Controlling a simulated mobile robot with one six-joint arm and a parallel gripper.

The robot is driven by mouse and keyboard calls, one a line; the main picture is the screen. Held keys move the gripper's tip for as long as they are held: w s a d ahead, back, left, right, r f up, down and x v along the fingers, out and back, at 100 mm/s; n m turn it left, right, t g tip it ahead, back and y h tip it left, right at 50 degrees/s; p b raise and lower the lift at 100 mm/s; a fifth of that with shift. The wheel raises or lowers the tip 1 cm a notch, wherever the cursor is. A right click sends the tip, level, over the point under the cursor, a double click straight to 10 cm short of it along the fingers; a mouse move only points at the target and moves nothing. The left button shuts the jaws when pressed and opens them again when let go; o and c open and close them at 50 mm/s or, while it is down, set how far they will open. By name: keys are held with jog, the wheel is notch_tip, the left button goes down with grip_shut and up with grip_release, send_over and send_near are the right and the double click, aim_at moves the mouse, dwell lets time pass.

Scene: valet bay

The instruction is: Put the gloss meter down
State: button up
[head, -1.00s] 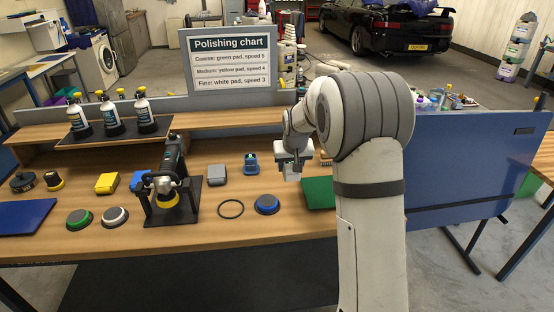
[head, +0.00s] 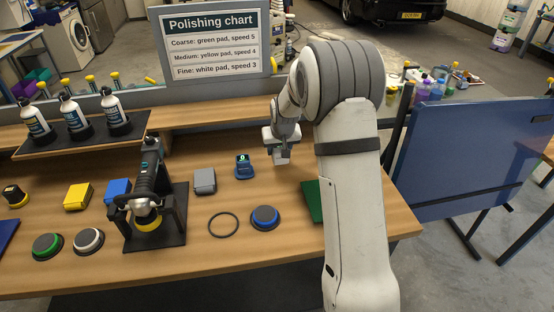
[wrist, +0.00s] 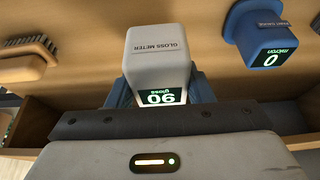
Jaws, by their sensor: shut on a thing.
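The gloss meter (wrist: 158,55) is a pale grey block with a lit display reading 90 in the wrist view. My gripper (wrist: 160,93) is shut on it, with one blue-grey finger on each side. In the head view my gripper (head: 281,147) holds the pale meter (head: 281,158) over the back of the wooden bench (head: 180,262), right of the blue micron gauge (head: 244,168). I cannot tell whether the meter touches the bench. The gauge (wrist: 262,35) also shows at the right of the wrist view, apart from the meter.
A brush (wrist: 28,52) lies at the left of the wrist view. A grey block (head: 205,181), a black ring (head: 223,224), a blue pad (head: 265,218) and a green mat (head: 312,202) lie nearby. The polisher (head: 150,195) stands left. Bare wood lies in front of my gripper.

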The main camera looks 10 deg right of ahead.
aim_at(279, 168)
jog(key=shift+s+f, duration=0.1)
jog(key=shift+f, duration=2.4)
jog(key=o, duration=1)
jog(key=shift+r+p, duration=0.15)
jog(key=shift+p, duration=0.15)
jog(key=shift+r, duration=0.2)
jog(key=b+v, duration=0.1)
jog(key=v, duration=1.1)
jog(key=shift+g, duration=0.7)
jog(key=s+r, duration=0.2)
jog(key=s, duration=0.9)
jog(key=s+r, duration=0.2)
jog(key=s, duration=0.9)
jog(key=s+r, duration=0.3)
jog(key=s, duration=0.8)
jog(key=shift+s+a, duration=0.15)
jog(key=shift+s, duration=0.15)
